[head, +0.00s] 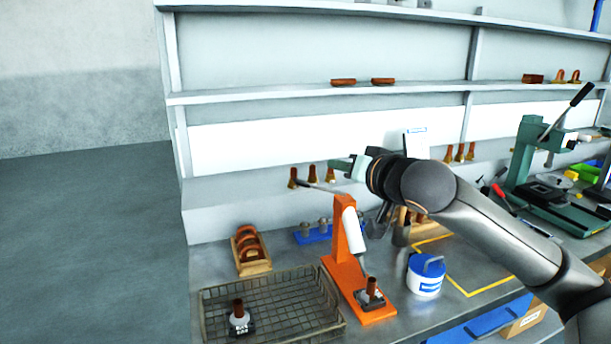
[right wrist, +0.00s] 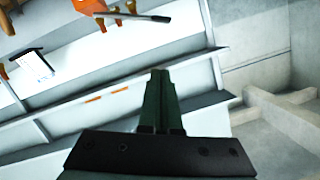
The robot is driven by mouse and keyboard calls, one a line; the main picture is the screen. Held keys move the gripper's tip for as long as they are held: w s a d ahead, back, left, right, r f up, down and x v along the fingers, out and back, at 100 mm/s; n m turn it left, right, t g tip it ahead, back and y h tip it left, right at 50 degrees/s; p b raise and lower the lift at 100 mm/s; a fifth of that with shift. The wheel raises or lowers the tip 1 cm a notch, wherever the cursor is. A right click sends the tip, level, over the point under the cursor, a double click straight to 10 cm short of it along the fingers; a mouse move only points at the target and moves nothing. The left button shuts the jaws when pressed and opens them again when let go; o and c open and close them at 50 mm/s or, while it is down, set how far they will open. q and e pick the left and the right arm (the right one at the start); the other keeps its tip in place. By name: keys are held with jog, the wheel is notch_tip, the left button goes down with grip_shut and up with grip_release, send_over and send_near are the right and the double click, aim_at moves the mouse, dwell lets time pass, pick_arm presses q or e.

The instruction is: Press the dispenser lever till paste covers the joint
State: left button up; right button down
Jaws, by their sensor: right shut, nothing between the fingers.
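The orange dispenser (head: 343,235) stands on the bench with a white cartridge (head: 351,230) tilted on its front. Its lever (head: 318,187) sticks out to the left from the top, with a grey grip. The lever also shows in the right wrist view (right wrist: 138,16). Under the nozzle, on the orange base, sits a dark block with a copper-coloured joint piece (head: 371,287); I cannot tell whether paste is on it. My right gripper (head: 334,164) is shut and empty, above the lever and apart from it. Its green fingers show in the right wrist view (right wrist: 160,82). My left gripper is out of view.
A wire basket (head: 325,318) holding a similar part (head: 240,318) stands left of the dispenser. A blue-and-white tub (head: 425,275) stands to its right. A wooden tray (head: 254,266) sits behind the basket. A green press (head: 540,170) stands at right. Shelves run behind.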

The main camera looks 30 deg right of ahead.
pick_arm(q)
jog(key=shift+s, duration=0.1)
pick_arm(e)
jog(key=p, duration=0.4)
send_over(322, 189)
jog(key=s+a, duration=0.2)
jog(key=a, duration=0.1)
jog(key=f, duration=0.2)
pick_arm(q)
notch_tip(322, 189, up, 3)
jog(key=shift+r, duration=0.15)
pick_arm(e)
jog(key=f, duration=0.1)
jog(key=a+f, duration=0.1)
jog(key=w+f, duration=0.1)
jog(key=f, duration=0.1)
jog(key=shift+a, duration=0.3)
pick_arm(q)
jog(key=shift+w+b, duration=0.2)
jog(key=shift+b, duration=0.15)
pick_arm(e)
jog(key=shift+s, duration=0.15)
